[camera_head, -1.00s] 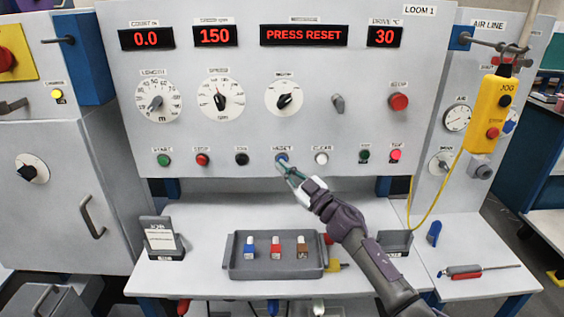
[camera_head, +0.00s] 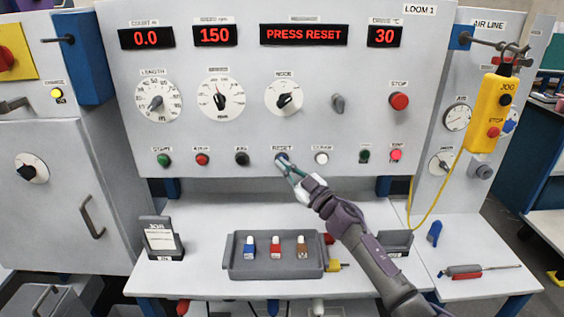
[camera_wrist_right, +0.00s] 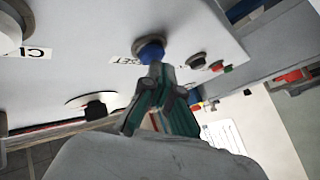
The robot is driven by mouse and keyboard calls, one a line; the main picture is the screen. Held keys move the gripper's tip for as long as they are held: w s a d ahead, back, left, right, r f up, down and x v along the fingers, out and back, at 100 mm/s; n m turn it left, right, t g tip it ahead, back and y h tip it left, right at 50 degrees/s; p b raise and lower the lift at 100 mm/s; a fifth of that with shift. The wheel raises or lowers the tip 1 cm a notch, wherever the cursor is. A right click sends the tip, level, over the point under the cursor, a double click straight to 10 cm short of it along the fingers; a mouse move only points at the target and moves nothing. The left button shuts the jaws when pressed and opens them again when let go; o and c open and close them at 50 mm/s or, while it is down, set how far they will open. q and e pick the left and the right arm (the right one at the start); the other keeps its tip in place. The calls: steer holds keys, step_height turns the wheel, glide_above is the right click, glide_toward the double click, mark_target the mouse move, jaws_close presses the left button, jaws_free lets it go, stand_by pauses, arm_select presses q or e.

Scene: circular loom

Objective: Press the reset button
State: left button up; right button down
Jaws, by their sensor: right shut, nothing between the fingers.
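The reset button is a blue button (camera_head: 282,157) under the RESET label on the grey LOOM 1 panel. The wrist view shows it as a blue cap (camera_wrist_right: 151,52) in a dark collar. My right gripper (camera_head: 287,167) is shut and empty, its fingertips right at the button. In the wrist view the fingertips (camera_wrist_right: 155,70) overlap the cap's lower edge; whether they touch or press it I cannot tell. The message display (camera_head: 303,35) reads PRESS RESET. My left gripper is not in view.
A white button (camera_head: 321,158) sits to the right of reset and a black button (camera_head: 242,159) to the left. A red stop button (camera_head: 399,101) is higher right. Below, a grey tray (camera_head: 233,262) holds three small coloured items on the white bench.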

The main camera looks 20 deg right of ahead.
steer(key=shift+w, duration=0.2)
steer(key=shift+r, duration=0.1)
stand_by(0.4)
steer(key=shift+s+a+p, duration=0.2)
steer(key=shift+s+p, duration=0.4)
steer(key=shift+s, duration=0.3)
steer(key=shift+s+a+p, duration=0.25)
steer(key=shift+s+p, duration=0.25)
steer(key=shift+s, duration=0.3)
steer(key=shift+s+a+p, duration=0.2)
steer(key=shift+s+p, duration=0.3)
steer(key=shift+s, duration=0.3)
steer(key=shift+s+a+p, duration=0.25)
steer(key=shift+s+p, duration=0.25)
steer(key=shift+s, duration=0.3)
